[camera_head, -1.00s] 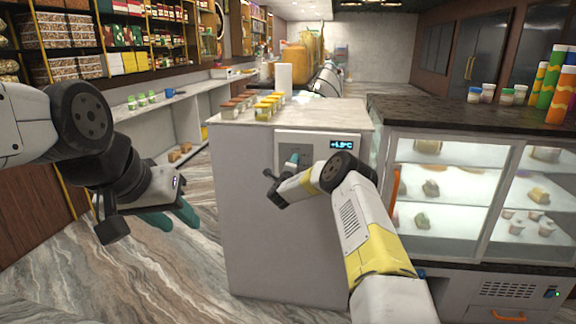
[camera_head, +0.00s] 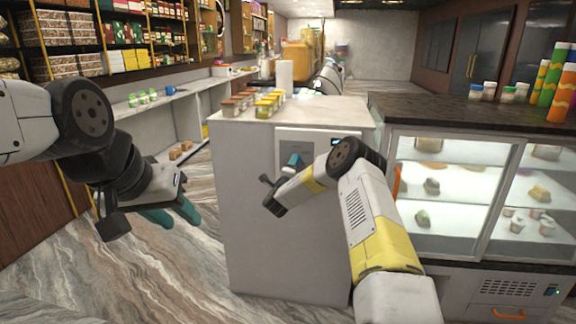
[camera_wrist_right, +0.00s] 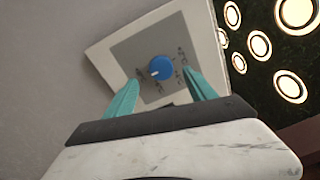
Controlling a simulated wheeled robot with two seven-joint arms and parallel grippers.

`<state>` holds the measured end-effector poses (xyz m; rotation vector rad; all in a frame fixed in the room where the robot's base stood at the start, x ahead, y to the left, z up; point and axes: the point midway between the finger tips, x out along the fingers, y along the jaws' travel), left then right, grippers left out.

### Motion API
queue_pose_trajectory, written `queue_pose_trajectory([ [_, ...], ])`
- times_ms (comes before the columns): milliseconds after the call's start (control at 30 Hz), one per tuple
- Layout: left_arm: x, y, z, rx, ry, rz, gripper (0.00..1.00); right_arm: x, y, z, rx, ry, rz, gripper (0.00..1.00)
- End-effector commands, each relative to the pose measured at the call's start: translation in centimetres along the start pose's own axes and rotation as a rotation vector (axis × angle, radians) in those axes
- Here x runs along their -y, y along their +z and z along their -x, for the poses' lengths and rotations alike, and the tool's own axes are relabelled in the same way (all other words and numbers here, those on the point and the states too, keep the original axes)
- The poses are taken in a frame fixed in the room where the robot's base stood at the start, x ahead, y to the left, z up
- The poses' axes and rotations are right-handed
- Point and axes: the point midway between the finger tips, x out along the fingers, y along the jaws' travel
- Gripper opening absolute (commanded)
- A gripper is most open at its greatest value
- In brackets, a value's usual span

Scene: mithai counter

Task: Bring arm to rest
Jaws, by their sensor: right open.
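My right gripper (camera_wrist_right: 161,77) is open and empty in the right wrist view, its two teal fingers spread. A blue round knob (camera_wrist_right: 161,68) on a grey panel (camera_wrist_right: 133,52) appears between and beyond the fingertips; I see no contact. In the head view my right arm reaches to the white counter block, with a teal finger (camera_head: 294,160) showing in front of its control panel (camera_head: 318,135).
Several small jars (camera_head: 266,104) stand on the white counter block (camera_head: 243,200). A glass display case (camera_head: 470,151) with sweets stands close to the right of my right arm. The marble floor (camera_head: 150,270) at the left is clear. Stocked shelves line the left wall.

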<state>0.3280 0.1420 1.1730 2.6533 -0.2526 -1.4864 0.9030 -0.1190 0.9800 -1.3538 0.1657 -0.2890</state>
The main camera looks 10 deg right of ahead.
Motion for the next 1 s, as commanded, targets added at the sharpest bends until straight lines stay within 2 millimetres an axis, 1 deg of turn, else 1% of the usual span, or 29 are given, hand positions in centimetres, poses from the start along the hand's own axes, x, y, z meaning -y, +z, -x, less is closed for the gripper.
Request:
queue_pose_trajectory([
  [33, 0.0, 0.0, 0.0, 0.0, 0.0, 0.0, 0.36, 0.0, 0.0, 0.7, 0.001, 0.0, 0.0, 0.64],
  [100, 0.0, 0.0, 0.0, 0.0, 0.0, 0.0, 0.36, 0.0, 0.0, 1.3, 0.0, 0.0, -0.001, 0.64],
  [200, 0.0, 0.0, 0.0, 0.0, 0.0, 0.0, 0.36, 0.0, 0.0, 1.9, 0.0, 0.0, -0.001, 0.64],
  [467, 0.0, 0.0, 0.0, 0.0, 0.0, 0.0, 0.36, 0.0, 0.0, 2.0, -0.001, -0.001, -0.001, 0.64],
  [567, 0.0, 0.0, 0.0, 0.0, 0.0, 0.0, 0.36, 0.4, 0.2, 1.9, 0.008, 0.001, 0.005, 0.64],
  [667, 0.0, 0.0, 0.0, 0.0, 0.0, 0.0, 0.36, 2.4, 1.5, 1.9, 0.054, 0.011, 0.044, 0.64],
  [767, 0.0, 0.0, 0.0, 0.0, 0.0, 0.0, 0.36, 5.8, 3.8, 2.3, 0.147, 0.04, 0.136, 0.64],
  [800, 0.0, 0.0, 0.0, 0.0, 0.0, 0.0, 0.36, 7.5, 4.8, 2.7, 0.192, 0.055, 0.185, 0.64],
  [867, 0.0, 0.0, 0.0, 0.0, 0.0, 0.0, 0.36, 9.9, 6.2, 3.7, 0.262, 0.079, 0.269, 0.64],
  [900, 0.0, 0.0, 0.0, 0.0, 0.0, 0.0, 0.36, 11.4, 7.0, 4.5, 0.308, 0.095, 0.329, 0.64],
  [967, 0.0, 0.0, 0.0, 0.0, 0.0, 0.0, 0.36, 13.6, 7.8, 5.9, 0.37, 0.119, 0.419, 0.64],
  [1000, 0.0, 0.0, 0.0, 0.0, 0.0, 0.0, 0.36, 14.9, 8.2, 7.0, 0.409, 0.135, 0.48, 0.64],
])
